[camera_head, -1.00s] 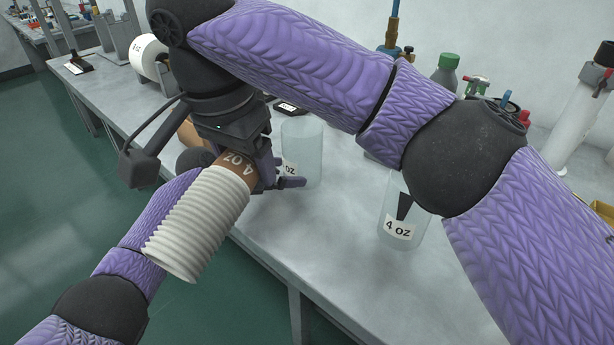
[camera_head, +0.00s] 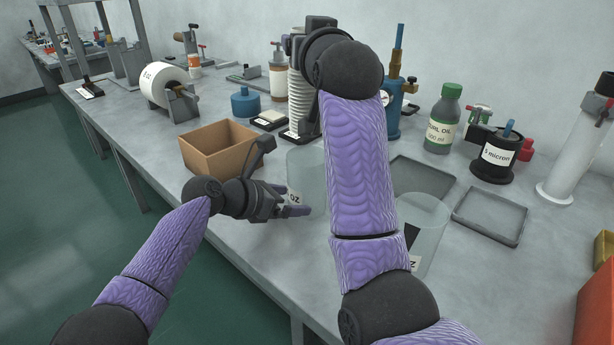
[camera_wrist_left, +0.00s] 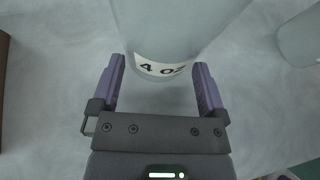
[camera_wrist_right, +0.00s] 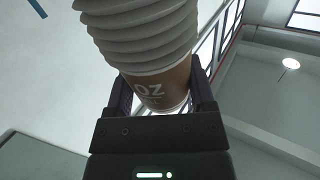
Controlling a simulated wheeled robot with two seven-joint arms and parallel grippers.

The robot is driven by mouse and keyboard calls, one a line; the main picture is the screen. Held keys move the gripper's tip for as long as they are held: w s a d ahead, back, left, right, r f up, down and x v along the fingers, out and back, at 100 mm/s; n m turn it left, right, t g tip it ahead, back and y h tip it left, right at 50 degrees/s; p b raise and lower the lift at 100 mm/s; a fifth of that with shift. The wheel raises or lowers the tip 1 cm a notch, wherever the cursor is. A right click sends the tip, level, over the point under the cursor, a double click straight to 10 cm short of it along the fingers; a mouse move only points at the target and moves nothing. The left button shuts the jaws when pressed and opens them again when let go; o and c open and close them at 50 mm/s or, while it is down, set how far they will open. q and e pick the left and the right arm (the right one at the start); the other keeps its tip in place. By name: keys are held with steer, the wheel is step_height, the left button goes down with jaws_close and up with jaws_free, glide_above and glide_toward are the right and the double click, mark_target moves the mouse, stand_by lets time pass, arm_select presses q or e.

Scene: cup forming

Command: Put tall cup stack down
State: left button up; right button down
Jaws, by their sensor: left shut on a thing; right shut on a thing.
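The tall cup stack (camera_head: 301,97), white and ribbed, shows near the back of the table in the head view, roughly upright and partly hidden by my right arm. My right gripper (camera_wrist_right: 160,92) is shut on the stack; in the right wrist view its brown cup (camera_wrist_right: 165,88) with "OZ" lettering is between the fingers. I cannot tell whether the stack touches the table. My left gripper (camera_head: 284,200) is shut on a clear container (camera_head: 306,172) labelled 4 OZ, which stands on the table; it also shows in the left wrist view (camera_wrist_left: 175,30).
An open cardboard box (camera_head: 218,148) stands left of the clear container. A second clear container (camera_head: 428,215) is at the right, partly behind my right arm. Flat grey trays (camera_head: 490,216), a green-capped bottle (camera_head: 443,118) and a black 5 micron reel (camera_head: 495,155) stand further right.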

step_height(320, 180, down, 16)
steer(key=shift+f, duration=0.25)
jaws_free()
steer(key=shift+f, duration=0.1)
arm_select(q)
steer(key=o, duration=0.5)
arm_select(e)
steer(key=s+d, duration=0.1)
steer(key=s, duration=0.6)
steer(key=shift+s+d, duration=0.15)
steer(key=shift+s, duration=0.05)
